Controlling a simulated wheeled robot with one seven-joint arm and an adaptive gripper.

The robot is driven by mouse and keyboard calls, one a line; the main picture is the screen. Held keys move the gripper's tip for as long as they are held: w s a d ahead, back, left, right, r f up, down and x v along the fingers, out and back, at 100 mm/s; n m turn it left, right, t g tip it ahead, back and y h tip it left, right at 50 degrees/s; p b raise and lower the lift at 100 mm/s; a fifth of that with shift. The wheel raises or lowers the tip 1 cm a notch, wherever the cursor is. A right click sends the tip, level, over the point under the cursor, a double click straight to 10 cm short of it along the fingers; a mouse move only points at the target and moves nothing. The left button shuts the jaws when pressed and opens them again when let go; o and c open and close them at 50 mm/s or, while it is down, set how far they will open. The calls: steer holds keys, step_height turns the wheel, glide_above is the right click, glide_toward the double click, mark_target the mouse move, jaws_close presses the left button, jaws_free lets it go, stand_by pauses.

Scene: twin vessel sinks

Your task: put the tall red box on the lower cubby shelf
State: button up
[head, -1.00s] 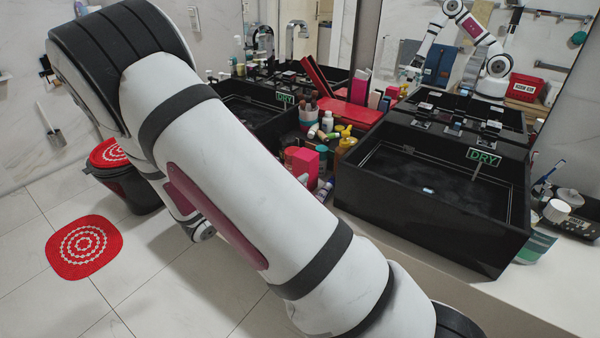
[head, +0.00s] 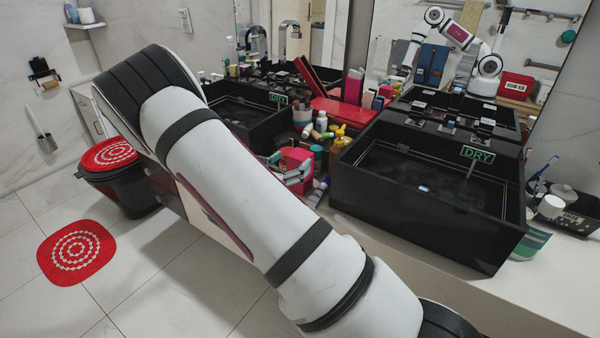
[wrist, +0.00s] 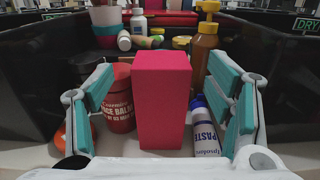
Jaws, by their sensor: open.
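The tall red box (wrist: 162,100) stands upright on the counter, in the middle of the wrist view. My gripper (wrist: 164,88) is open, with one teal-padded finger on each side of the box and a visible gap on both sides. In the head view the box (head: 294,157) is partly covered by my gripper (head: 297,171), which is low between the two sinks. I cannot make out the lower cubby shelf in either view.
A red-brown balm jar (wrist: 118,98) is close on the box's left. A paste tube (wrist: 205,128) is close on its right. An amber pump bottle (wrist: 204,50) and several small bottles stand behind. Black sinks (head: 430,185) wall in both sides.

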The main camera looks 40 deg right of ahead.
steer(key=x, duration=0.4)
steer(key=shift+d, duration=0.4)
jaws_close()
